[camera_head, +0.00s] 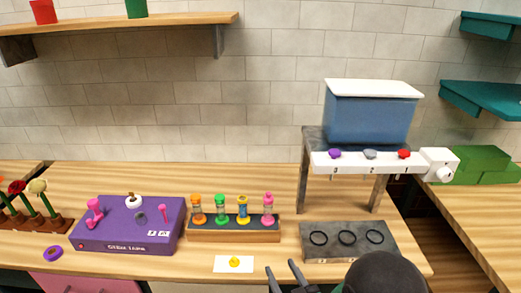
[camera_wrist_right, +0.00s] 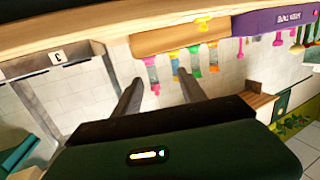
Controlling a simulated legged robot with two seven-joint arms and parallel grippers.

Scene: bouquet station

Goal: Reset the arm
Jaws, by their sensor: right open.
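My right gripper (camera_head: 281,274) is at the bottom edge of the head view, in front of the counter and just left of the grey plate with rings. Its two dark fingers are apart and nothing shows between them. The right wrist view shows the same open, empty fingers (camera_wrist_right: 160,77), with the scene tilted and upside down behind them. A dark rounded part of mine covers the plate's lower front edge in the head view. My left gripper is not in view.
The grey plate (camera_head: 313,255) has three black rings, under a stand with a blue tank (camera_head: 368,118). A wooden rack (camera_head: 240,236) holds several coloured vials. A white card (camera_head: 220,264) lies in front of it. A purple box (camera_head: 120,240) and potted flowers (camera_head: 38,205) stand left.

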